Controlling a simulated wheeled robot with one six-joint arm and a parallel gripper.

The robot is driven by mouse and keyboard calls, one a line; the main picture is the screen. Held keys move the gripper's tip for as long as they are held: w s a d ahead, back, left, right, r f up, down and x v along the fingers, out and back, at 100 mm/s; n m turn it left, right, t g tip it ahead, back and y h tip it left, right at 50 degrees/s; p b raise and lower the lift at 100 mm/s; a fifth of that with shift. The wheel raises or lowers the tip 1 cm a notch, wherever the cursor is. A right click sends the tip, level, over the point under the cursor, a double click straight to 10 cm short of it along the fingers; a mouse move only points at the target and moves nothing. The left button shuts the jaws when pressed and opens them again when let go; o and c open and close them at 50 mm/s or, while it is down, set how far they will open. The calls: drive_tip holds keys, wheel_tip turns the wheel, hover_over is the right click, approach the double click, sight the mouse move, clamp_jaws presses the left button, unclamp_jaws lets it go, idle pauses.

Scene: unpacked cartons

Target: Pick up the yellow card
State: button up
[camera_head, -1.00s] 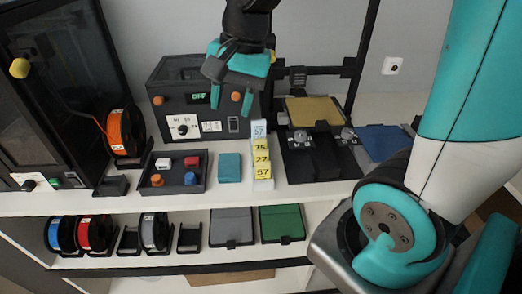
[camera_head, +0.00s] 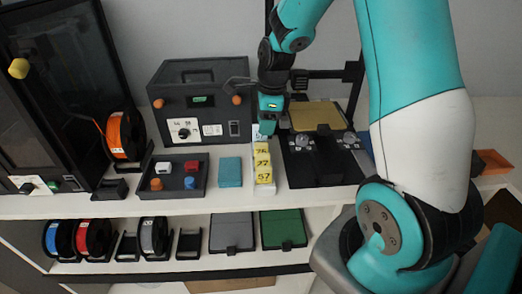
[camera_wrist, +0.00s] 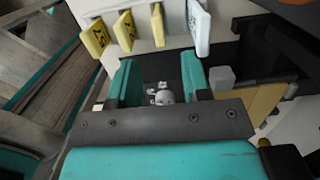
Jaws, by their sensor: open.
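Several cards stand in a white rack in the middle of the shelf top. The yellow cards are a back one (camera_head: 261,148), a middle one (camera_head: 262,162) and a front one (camera_head: 264,177), with dark numbers. They also show along the top of the wrist view: one (camera_wrist: 96,38), another (camera_wrist: 126,31) and a third (camera_wrist: 158,26). My gripper (camera_head: 268,125) is open and empty at the back end of the rack. Its teal fingers (camera_wrist: 160,82) show apart in the wrist view.
A dark control box (camera_head: 205,105) stands behind. Left of the rack are a teal block (camera_head: 230,172) and a dark tray (camera_head: 170,192) of small parts. A black printer bed with a gold plate (camera_head: 316,115) stands close on the right.

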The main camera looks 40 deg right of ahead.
sight(261, 143)
drive_tip(key=f, duration=0.2)
drive_tip(key=f+p, duration=0.1)
drive_tip(key=f, duration=0.1)
drive_tip(key=a+f, duration=0.1)
drive_tip(key=f, duration=0.2)
drive_tip(key=shift+w+f+p, duration=0.1)
drive_tip(key=shift+w+p, duration=0.2)
drive_tip(key=shift+w, duration=0.05)
clamp_jaws()
